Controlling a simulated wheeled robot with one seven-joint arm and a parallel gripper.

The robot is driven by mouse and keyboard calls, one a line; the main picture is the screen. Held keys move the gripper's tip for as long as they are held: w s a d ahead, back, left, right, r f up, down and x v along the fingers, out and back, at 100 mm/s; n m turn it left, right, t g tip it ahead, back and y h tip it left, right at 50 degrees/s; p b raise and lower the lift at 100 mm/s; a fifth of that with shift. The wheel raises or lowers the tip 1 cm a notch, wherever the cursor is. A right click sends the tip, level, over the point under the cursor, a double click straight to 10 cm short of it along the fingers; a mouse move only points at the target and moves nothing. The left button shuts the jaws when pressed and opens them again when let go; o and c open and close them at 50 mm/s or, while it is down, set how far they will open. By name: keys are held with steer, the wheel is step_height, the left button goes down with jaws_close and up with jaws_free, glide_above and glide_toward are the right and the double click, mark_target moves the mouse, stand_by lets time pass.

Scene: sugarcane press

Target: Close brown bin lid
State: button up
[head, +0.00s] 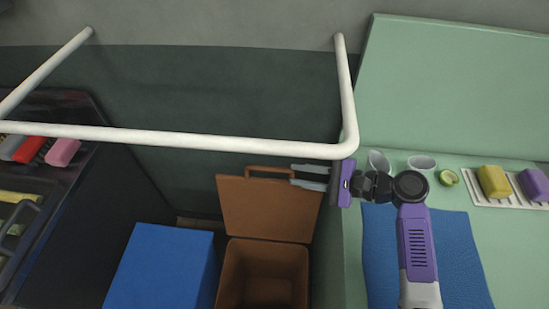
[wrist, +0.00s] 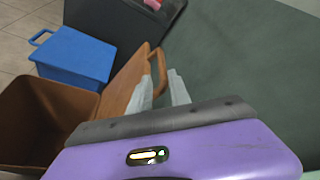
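The brown bin (head: 262,275) stands on the floor, open and apparently empty inside. Its brown lid (head: 265,210) is raised at the back, with a bar handle (head: 268,172) along its top edge. In the wrist view the bin (wrist: 40,125) is at the left, with the lid (wrist: 122,80) and its handle (wrist: 156,70) near the fingers. My gripper (head: 293,175) is open, with its pale fingers apart and pointing left at the lid's upper right corner. In the wrist view the handle lies close to the gap between the fingertips (wrist: 160,78). I cannot tell whether they touch.
A blue bin (head: 163,268) stands left of the brown one. A white rail (head: 180,137) crosses above the bins. A green counter (head: 450,192) at the right holds a blue mat (head: 440,262), cups, a cut lime (head: 448,177) and sponges on a rack. A dark wall is behind.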

mark_target(282, 171)
steer(key=shift+w+a, duration=0.25)
steer(key=shift+w, duration=0.05)
steer(key=shift+x, duration=3.6)
steer(key=shift+f, duration=0.1)
jaws_close()
